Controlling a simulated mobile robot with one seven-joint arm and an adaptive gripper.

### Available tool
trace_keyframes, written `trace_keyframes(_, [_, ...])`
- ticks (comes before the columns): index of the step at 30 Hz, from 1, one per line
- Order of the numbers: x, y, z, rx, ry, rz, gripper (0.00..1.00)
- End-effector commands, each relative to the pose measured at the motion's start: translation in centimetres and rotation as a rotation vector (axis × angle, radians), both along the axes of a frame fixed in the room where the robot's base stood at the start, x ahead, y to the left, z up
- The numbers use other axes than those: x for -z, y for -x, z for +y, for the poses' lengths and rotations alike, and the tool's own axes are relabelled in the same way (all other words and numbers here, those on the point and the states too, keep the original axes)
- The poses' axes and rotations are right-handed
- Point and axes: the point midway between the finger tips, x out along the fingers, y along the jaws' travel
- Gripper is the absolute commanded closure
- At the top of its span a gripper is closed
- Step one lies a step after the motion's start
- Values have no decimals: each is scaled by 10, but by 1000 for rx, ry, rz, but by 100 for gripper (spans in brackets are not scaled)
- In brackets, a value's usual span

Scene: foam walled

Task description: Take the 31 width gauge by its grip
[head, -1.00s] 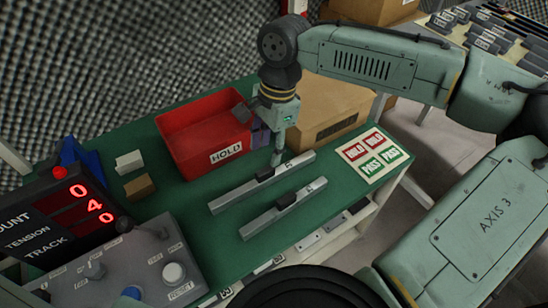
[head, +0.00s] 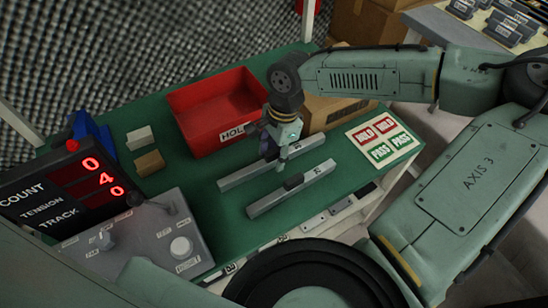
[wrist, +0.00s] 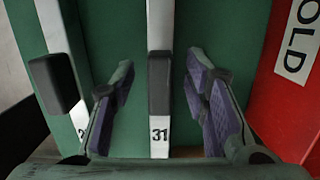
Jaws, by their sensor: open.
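The 31 width gauge (head: 238,178) is a long pale bar lying on the green bench top, the one nearer the red bin. In the wrist view the 31 gauge (wrist: 159,135) runs upright through the middle, with its black grip (wrist: 159,88) between my fingers. My gripper (wrist: 160,78) is open, with a purple-padded finger on each side of the grip and visible gaps. In the head view my gripper (head: 280,160) is over that bar and hides its grip. A second gauge (head: 265,207) with a black grip (head: 292,182) lies parallel, nearer the bench front; its number is cut off.
A red HOLD bin (head: 215,105) stands behind the gauges, close on the right in the wrist view (wrist: 290,95). A cardboard box (head: 335,112) and a HOLD/PASS card (head: 383,141) are at the right. Small blocks (head: 148,162) and a control panel (head: 150,240) are at the left.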

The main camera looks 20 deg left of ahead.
Motion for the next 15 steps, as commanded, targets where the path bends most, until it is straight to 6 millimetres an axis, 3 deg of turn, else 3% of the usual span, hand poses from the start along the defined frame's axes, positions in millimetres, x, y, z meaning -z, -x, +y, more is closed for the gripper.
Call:
trace_keyframes(5, [0, 0, 0, 0, 0, 0, 58])
trace_keyframes(15, [0, 0, 0, 0, -1, 1, 80])
